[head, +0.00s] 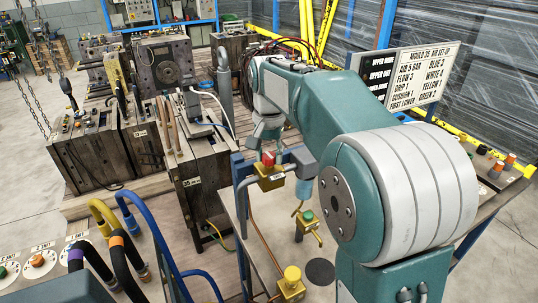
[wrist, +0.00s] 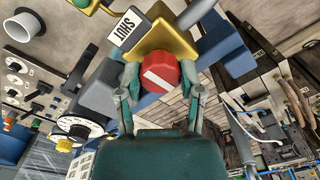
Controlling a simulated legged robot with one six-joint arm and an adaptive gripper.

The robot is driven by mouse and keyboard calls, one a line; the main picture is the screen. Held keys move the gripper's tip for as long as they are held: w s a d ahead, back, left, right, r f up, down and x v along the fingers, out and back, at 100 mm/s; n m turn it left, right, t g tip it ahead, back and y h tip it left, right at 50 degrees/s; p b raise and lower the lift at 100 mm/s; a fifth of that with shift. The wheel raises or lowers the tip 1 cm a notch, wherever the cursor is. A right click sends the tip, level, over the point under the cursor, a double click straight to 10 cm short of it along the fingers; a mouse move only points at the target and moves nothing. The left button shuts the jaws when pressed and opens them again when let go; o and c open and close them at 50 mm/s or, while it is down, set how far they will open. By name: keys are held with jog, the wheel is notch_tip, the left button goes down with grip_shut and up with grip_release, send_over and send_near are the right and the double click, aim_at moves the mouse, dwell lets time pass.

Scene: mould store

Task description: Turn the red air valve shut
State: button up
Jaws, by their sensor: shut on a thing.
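The red air valve (wrist: 160,76) has a faceted red knob with a white stripe, on a yellow body. In the wrist view the stripe slants from upper left to lower right. A white label (wrist: 124,30) reading SHUT sits upside down at the body's upper left. My gripper (wrist: 161,80) has a finger on either side of the knob and is shut on it. In the head view the red knob (head: 268,159) shows small on its yellow body (head: 270,177) below my gripper (head: 267,146), set in a grey pipe on a blue frame.
A green-knobbed valve (head: 307,216) and a yellow-knobbed valve (head: 292,274) stand nearby on the bench. Coloured hoses (head: 120,240) arch at lower left. Mould blocks (head: 90,150) crowd the left. A set-up signboard (head: 425,75) stands behind my arm.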

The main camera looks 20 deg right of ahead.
aim_at(268, 154)
jog(key=shift+w+m, duration=0.15)
jog(key=shift+m, duration=0.25)
jog(key=o, duration=1.2)
jog(key=shift+c, duration=0.2)
notch_tip(268, 154, up, 12)
jog(key=shift+a+f, duration=0.1)
